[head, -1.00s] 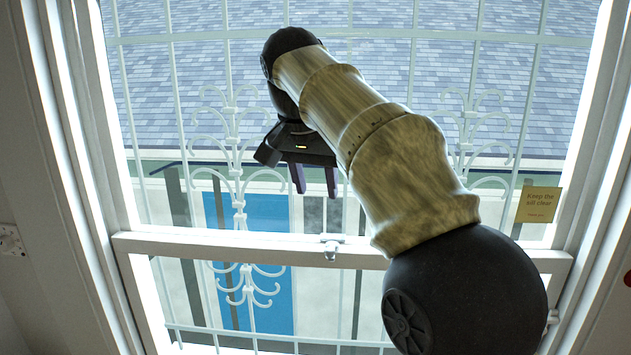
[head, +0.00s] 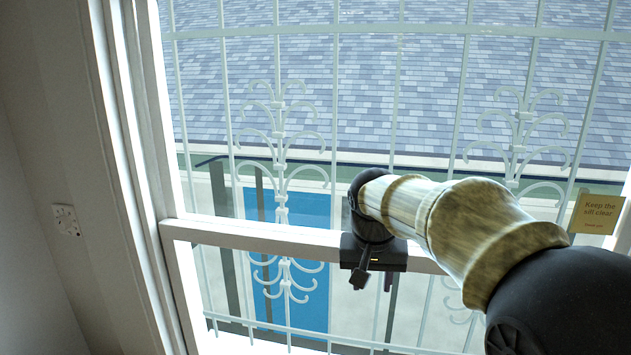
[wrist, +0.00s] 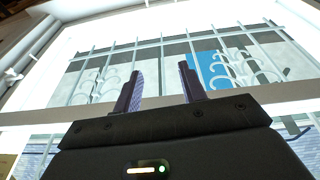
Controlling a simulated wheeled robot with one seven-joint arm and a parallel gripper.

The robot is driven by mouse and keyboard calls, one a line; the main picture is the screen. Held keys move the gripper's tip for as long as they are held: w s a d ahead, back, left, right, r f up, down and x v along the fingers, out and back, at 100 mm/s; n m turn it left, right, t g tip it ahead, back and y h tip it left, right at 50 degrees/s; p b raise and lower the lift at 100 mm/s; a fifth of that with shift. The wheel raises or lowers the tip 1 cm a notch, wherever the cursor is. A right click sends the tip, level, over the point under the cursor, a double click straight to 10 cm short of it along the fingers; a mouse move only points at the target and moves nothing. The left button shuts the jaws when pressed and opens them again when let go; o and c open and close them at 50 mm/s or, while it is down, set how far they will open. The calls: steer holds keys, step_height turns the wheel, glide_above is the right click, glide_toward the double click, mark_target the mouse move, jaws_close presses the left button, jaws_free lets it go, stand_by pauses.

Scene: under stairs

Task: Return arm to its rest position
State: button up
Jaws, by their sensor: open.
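My gripper (head: 375,282) hangs from the end of my arm in the head view, in front of the window's lower part. Its fingers are mostly hidden or small there. In the wrist view my gripper (wrist: 160,85) shows two dark purple fingers standing apart with nothing between them. My arm reaches in from the lower right of the head view, with patterned tan sleeves and black joints.
A white-framed window with a crossbar (head: 265,237) and a white scrolled grille (head: 281,190) fills most of the head view. A yellow "Keep the sill clear" note (head: 596,212) is at right. A wall socket (head: 67,220) is on the left wall.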

steer(key=s+d+f+n, duration=0.1)
steer(key=s+d+f, duration=0.1)
steer(key=s+f, duration=0.5)
steer(key=s+d+f+y+b, duration=0.1)
steer(key=s+d+f, duration=0.1)
steer(key=s+f, duration=0.6)
step_height(320, 180, down, 5)
steer(key=shift+s+d+f+n+g, duration=0.2)
steer(key=shift+s+d+n+g, duration=0.1)
steer(key=shift+d+n, duration=0.1)
